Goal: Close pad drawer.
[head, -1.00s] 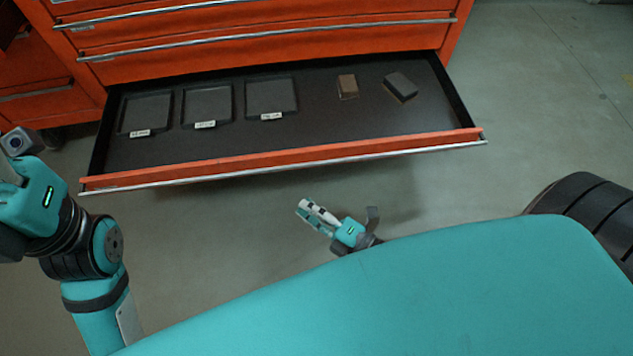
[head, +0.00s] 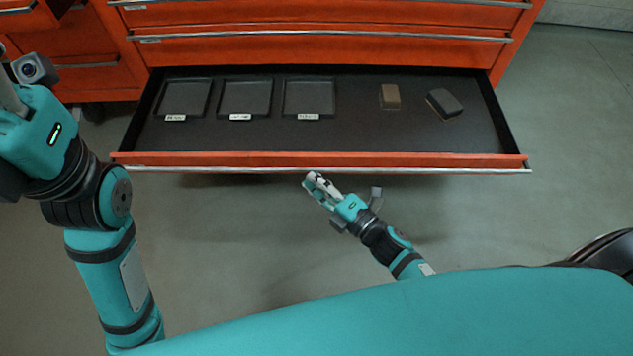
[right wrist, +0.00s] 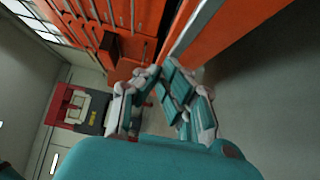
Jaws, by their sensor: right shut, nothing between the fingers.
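The pad drawer (head: 320,160) is the low, wide orange drawer, pulled far out of its cabinet, with a silver strip along its front edge. Inside it are three dark trays with white labels, a brown block (head: 390,96) and a dark grey block (head: 444,103). My right gripper (head: 313,183) is shut and empty, just in front of the drawer's front near its middle. I cannot tell whether it touches. In the right wrist view its fingers (right wrist: 167,82) show beside the orange drawer front (right wrist: 215,30). My left arm is at the left, but its gripper's fingers are out of frame.
The orange cabinet's upper drawers (head: 330,48) are shut, with silver strips. Another orange drawer (head: 30,18) juts out at the upper left. The grey floor (head: 230,250) in front of the pad drawer is clear.

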